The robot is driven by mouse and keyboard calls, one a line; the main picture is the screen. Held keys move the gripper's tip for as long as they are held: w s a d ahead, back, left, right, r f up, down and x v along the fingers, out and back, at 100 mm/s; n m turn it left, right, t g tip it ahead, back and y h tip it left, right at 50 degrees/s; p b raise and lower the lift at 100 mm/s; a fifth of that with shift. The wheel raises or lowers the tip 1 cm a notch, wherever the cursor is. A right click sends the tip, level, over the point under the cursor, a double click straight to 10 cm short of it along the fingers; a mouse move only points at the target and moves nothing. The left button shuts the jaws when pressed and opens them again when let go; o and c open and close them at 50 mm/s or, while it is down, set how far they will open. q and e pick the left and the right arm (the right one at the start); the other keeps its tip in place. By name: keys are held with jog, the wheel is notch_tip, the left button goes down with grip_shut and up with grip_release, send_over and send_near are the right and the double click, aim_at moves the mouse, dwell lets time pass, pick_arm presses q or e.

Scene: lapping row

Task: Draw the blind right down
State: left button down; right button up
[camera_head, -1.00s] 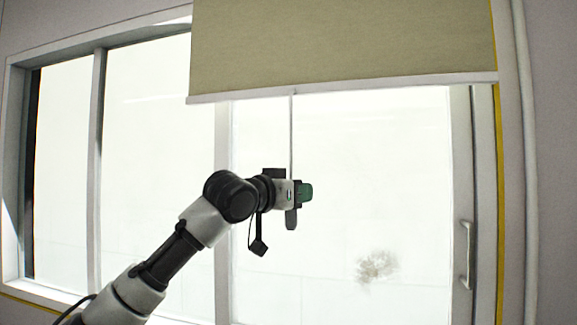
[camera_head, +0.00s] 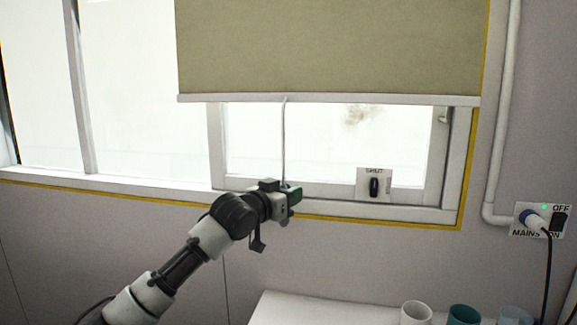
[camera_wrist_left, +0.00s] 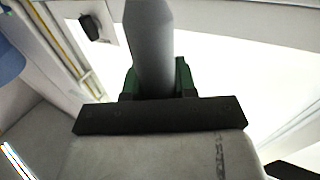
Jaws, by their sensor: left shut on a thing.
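The olive roller blind (camera_head: 325,50) covers the upper part of the right window, its pale bottom bar (camera_head: 330,99) level. Bright glass shows below the bar, down to the sill. In the left wrist view the green fingers (camera_wrist_left: 157,82) are shut on a grey tapered pull (camera_wrist_left: 153,45). In the head view the gripper hides most of the pull. My right gripper is in neither view.
A black switch (camera_head: 374,186) on a white plate is at the window's lower right. A mains socket (camera_head: 541,220) with plug and cable is on the right wall. Cups (camera_head: 416,313) stand on a white surface (camera_head: 330,311) below. A pipe (camera_head: 502,120) runs down the right.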

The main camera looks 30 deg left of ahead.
pick_arm(q)
notch_tip(320, 180, down, 18)
jog(key=b, duration=0.4)
jog(key=c, duration=1.2)
grip_release()
jog(key=o, duration=0.3)
jog(key=shift+s, duration=0.1)
jog(key=shift+b+v, duration=0.6)
jog(key=shift+v, duration=4.85)
